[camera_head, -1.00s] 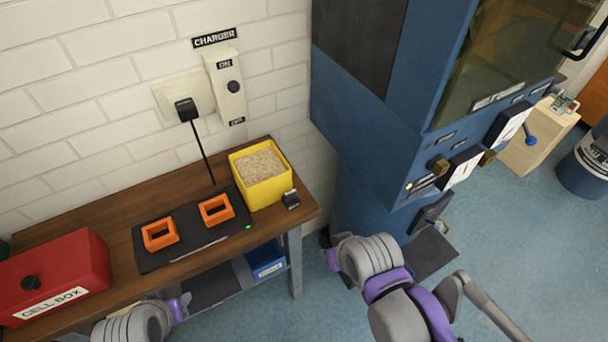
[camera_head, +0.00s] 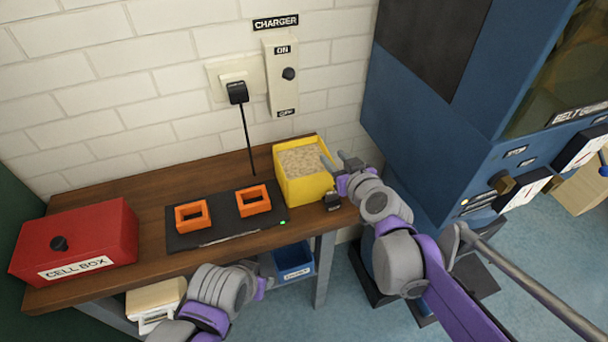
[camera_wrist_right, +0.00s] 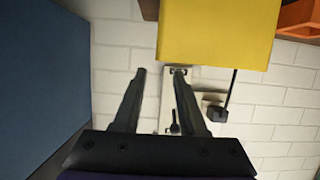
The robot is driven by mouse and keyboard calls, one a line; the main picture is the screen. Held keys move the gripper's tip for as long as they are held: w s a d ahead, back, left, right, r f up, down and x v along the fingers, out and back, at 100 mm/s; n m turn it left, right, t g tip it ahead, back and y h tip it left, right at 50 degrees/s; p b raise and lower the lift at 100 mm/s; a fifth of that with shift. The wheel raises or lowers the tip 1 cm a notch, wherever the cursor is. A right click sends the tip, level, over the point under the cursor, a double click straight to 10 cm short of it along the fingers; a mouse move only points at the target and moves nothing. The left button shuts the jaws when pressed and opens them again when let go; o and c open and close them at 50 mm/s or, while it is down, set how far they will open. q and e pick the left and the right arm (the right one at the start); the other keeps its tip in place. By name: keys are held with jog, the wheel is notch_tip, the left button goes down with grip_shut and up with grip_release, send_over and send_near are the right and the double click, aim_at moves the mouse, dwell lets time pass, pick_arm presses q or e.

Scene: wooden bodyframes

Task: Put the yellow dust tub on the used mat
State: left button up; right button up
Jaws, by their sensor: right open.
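The yellow dust tub (camera_head: 303,188), filled with pale dust, stands upright at the right end of the wooden bench. It also shows at the top of the right wrist view (camera_wrist_right: 220,35). My right gripper (camera_head: 337,160) is open and empty, close to the tub's right side near its rim; in the right wrist view its fingers (camera_wrist_right: 159,74) point toward the tub's side, with nothing between them. I cannot tell if a finger touches it. My left arm is low in front of the bench; its gripper (camera_head: 266,275) shows too little to read. I cannot make out a mat marked as used.
A black pad (camera_head: 222,232) with two orange frames lies left of the tub. A red cell box (camera_head: 75,240) is at the left. A blue machine (camera_head: 425,150) stands close on the right.

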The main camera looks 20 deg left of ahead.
aim_at(327, 151)
jog(key=x, duration=0.6)
jog(key=shift+w+d+f, duration=0.1)
jog(key=shift+w+f, duration=0.15)
jog(key=shift+f, duration=0.25)
grip_shut()
dwell(1.0)
